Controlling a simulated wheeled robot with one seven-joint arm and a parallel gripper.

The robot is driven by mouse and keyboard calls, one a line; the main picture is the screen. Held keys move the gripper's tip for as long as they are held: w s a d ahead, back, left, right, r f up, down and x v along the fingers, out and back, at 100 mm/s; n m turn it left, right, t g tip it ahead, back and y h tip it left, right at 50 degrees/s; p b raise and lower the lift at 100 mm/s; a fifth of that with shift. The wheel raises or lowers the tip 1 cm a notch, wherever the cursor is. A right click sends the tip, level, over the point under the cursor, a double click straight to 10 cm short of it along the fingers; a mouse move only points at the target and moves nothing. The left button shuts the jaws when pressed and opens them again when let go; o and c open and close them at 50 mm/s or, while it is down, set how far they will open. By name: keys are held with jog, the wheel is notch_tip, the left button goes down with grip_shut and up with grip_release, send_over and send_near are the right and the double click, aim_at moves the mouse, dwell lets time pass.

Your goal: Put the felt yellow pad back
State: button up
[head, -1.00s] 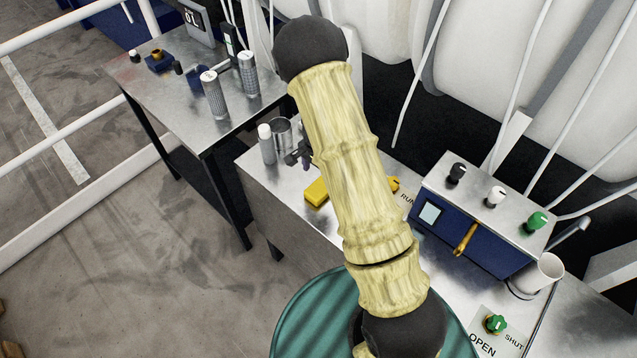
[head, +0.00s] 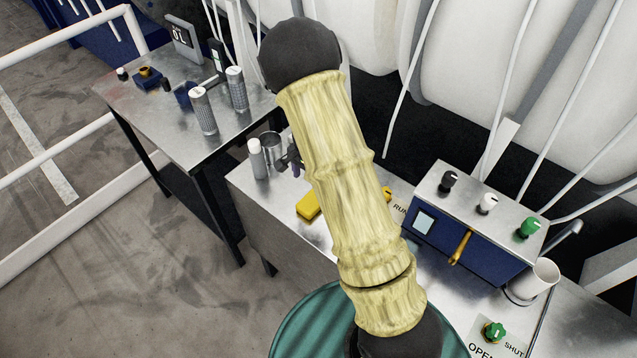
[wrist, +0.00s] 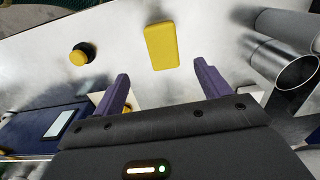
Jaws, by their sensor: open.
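The yellow pad (head: 309,206) is a small rounded block lying on the metal bench, left of my arm in the head view. In the wrist view the yellow pad (wrist: 161,45) lies flat just beyond the fingertips, between their lines and apart from them. My gripper (wrist: 162,84) is open and empty, with two purple fingers spread. In the head view my gripper (head: 292,163) is mostly hidden behind my arm, near the metal cup.
A metal cup (wrist: 297,72) and a grey-white cylinder (head: 258,158) stand close to my gripper. A yellow knob (wrist: 79,56) on a black base sits left of the pad. A blue control box (head: 470,232) and a white mug (head: 534,281) are farther right.

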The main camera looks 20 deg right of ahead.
jog(key=s+r+n+t, duration=0.2)
jog(key=s+r+n, duration=0.9)
jog(key=s+r, duration=0.4)
jog(key=shift+s+d+r+t, duration=0.25)
jog(key=shift+s+r+t, duration=0.05)
jog(key=shift+s, duration=0.95)
jog(key=shift+c, duration=0.5)
